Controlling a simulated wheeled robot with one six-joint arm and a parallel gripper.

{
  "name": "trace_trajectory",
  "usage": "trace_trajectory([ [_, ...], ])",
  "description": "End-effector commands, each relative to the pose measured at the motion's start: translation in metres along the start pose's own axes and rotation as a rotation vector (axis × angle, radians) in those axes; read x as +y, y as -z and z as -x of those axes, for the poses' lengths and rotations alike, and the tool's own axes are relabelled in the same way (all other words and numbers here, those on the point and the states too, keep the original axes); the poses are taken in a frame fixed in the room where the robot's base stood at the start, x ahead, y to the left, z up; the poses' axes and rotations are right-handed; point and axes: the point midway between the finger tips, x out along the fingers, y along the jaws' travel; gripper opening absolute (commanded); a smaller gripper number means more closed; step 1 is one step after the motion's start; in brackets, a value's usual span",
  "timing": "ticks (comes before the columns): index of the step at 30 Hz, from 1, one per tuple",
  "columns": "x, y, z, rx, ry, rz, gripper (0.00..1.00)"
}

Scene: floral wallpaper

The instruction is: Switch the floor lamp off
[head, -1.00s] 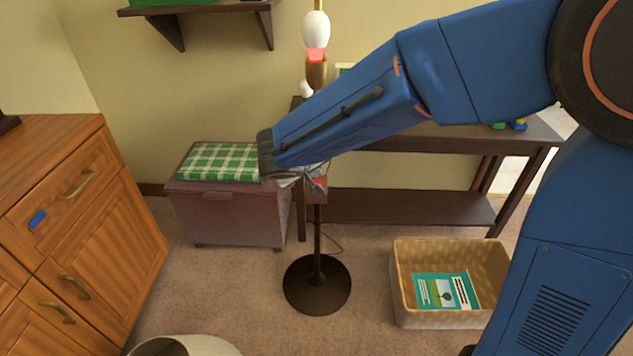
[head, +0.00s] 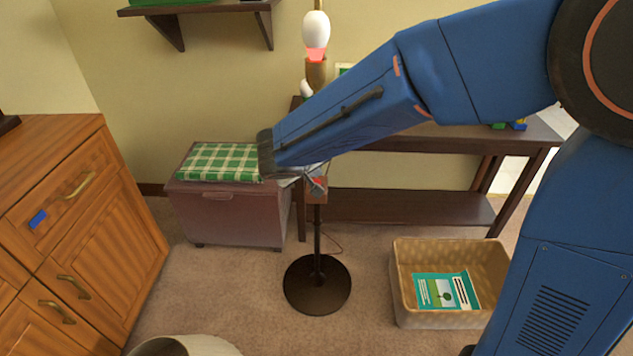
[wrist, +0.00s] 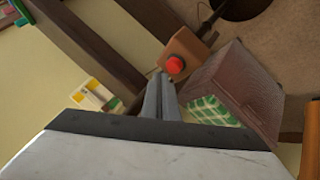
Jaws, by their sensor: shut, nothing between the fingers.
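The floor lamp (head: 317,289) stands on a round dark base with a thin pole. A brown switch box with a red button (head: 319,183) is on the pole. The button (wrist: 174,65) also shows in the wrist view, just beyond the fingertips. My gripper (head: 312,185) is shut and empty beside the switch box. In the wrist view my gripper (wrist: 160,78) has its fingers together, with the tips close to the button's lower left; contact cannot be told.
A chest (head: 228,212) with a green checked cushion (head: 222,162) stands left of the lamp. A dark console table (head: 410,207) is behind it. A wicker basket (head: 447,317) with a book is at right. A wooden cabinet (head: 100,230) is at left. Carpet around the lamp base is open.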

Motion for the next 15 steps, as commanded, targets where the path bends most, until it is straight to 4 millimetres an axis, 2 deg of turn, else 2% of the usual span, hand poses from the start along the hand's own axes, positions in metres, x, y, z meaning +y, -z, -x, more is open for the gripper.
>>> trace_trajectory([
  [15,-0.0025,-0.0026,-0.0035,0.000,0.000,0.000,0.00],
])
